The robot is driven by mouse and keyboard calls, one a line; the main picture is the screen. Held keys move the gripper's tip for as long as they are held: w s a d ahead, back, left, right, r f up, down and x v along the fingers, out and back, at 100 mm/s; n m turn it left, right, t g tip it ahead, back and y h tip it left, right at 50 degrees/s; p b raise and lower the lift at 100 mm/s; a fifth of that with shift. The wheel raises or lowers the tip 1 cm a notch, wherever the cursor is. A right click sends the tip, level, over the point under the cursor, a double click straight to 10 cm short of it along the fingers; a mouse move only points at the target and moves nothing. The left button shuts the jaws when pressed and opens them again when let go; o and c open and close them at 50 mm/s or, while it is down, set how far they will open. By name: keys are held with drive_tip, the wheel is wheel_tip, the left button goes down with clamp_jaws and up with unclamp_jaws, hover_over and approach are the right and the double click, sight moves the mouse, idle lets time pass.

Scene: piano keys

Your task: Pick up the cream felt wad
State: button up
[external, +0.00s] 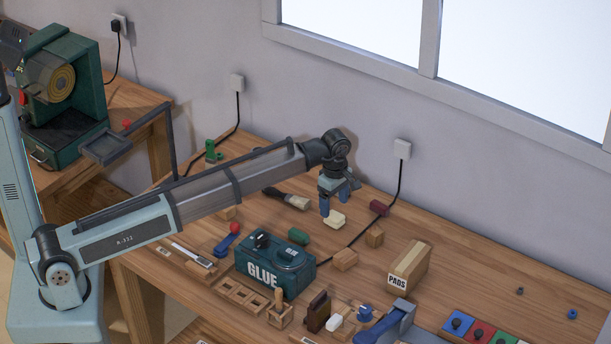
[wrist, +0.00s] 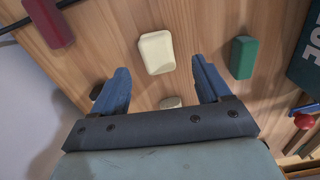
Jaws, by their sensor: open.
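The cream felt wad (external: 335,220) lies on the wooden bench, just below and in front of my gripper in the external view. In the wrist view the cream wad (wrist: 156,51) is a pale rounded block lying flat, just beyond the fingertips and between their lines. My gripper (external: 338,196) is open and empty, pointing down above the bench. Its two blue fingers (wrist: 160,66) are spread wider than the wad and do not appear to touch it. A smaller pale shape (wrist: 170,102) shows between the fingers, partly hidden by my gripper; I cannot tell what it is.
A green wad (external: 299,236) and a maroon block (external: 378,207) lie on either side. A brush (external: 287,198) lies to the left. The green GLUE box (external: 275,268), wooden blocks (external: 345,259) and the PADS box (external: 409,265) stand nearer the front. A black cable crosses the bench.

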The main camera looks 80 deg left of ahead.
sight(336, 215)
drive_tip(key=shift+w+d+f, duration=0.1)
drive_tip(key=shift+w+f, duration=0.05)
drive_tip(key=shift+f, duration=1.15)
drive_tip(key=shift+w+f, duration=0.15)
drive_tip(key=shift+f, duration=1.15)
drive_tip(key=c, duration=1)
